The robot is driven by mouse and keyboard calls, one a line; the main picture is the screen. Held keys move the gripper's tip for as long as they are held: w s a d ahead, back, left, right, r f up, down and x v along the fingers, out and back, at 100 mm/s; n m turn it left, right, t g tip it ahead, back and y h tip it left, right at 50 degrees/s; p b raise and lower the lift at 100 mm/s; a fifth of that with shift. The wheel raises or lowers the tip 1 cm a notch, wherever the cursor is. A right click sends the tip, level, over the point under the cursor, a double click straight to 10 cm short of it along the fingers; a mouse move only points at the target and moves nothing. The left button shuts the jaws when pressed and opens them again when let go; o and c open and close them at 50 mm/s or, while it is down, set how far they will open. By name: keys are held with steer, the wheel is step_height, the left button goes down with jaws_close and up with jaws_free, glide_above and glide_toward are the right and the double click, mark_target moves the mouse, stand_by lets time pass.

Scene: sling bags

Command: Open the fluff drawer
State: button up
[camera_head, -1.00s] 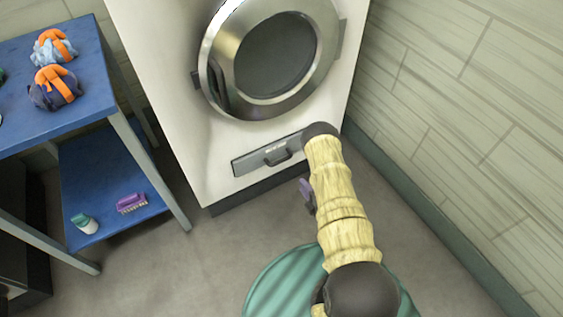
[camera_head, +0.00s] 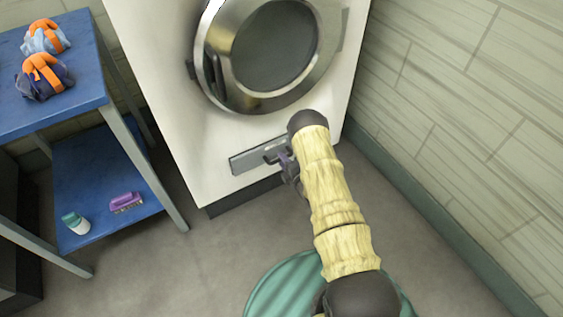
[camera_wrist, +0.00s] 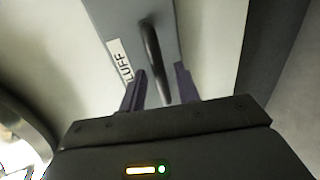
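The fluff drawer (camera_head: 246,160) is a grey panel low on the front of the white dryer (camera_head: 170,110), and it looks shut. Its dark bar handle (camera_wrist: 155,62) stands out from the panel in the wrist view, beside a label (camera_wrist: 121,61) reading "LUFF". My gripper (camera_head: 284,158) is at the handle in the head view. In the wrist view my gripper (camera_wrist: 163,85) has its two purple fingers apart, one on each side of the handle's near end. A gap shows between the handle and the right finger; whether the left finger touches it I cannot tell.
The round dryer door (camera_head: 272,50) is above the drawer and looks shut. A blue shelf table (camera_head: 75,70) stands left, with bags (camera_head: 45,78) on top, and a purple brush (camera_head: 126,202) and a bottle (camera_head: 76,222) below. A tiled wall (camera_head: 460,130) is right.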

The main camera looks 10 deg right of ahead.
steer(key=shift+x, duration=0.95)
jaws_close()
steer(key=shift+d, duration=0.1)
